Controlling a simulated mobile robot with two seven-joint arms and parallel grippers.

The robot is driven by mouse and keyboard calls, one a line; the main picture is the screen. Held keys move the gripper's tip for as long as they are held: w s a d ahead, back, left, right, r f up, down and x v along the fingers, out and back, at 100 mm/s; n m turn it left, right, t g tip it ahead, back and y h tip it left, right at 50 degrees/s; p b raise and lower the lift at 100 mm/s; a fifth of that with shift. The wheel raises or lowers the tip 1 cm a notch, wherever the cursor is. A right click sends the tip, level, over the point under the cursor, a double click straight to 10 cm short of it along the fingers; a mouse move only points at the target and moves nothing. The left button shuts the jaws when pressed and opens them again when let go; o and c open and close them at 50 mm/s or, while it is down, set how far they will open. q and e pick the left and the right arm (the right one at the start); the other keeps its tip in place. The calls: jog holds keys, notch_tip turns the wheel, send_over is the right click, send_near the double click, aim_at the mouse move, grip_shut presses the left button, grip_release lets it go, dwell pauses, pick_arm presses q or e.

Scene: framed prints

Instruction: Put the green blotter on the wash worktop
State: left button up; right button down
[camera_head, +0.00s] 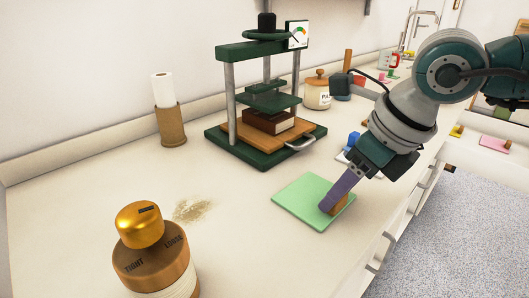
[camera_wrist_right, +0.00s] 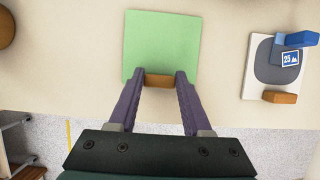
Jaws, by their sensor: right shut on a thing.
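The green blotter (camera_head: 303,199) is a flat pale green square with a brown wooden grip at its near edge. It lies level at the front edge of the worktop; I cannot tell whether it touches the surface. My right gripper (camera_head: 331,206) points down at that grip, its purple fingers shut on it. In the wrist view the right gripper (camera_wrist_right: 158,80) has one finger on each side of the brown grip, and the blotter (camera_wrist_right: 162,45) extends beyond the fingertips. A sink tap (camera_head: 407,28) stands at the far right end. My left gripper is out of view.
A green screw press (camera_head: 230,148) stands behind the blotter. A lidded jar (camera_head: 317,93) and a red and white mug (camera_head: 388,60) are farther back. A gold-topped wooden knob (camera_head: 140,225) is at front left. A paper roll holder (camera_head: 170,125) stands by the wall.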

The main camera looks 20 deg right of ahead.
jog(key=shift+c, duration=1.7)
grip_release()
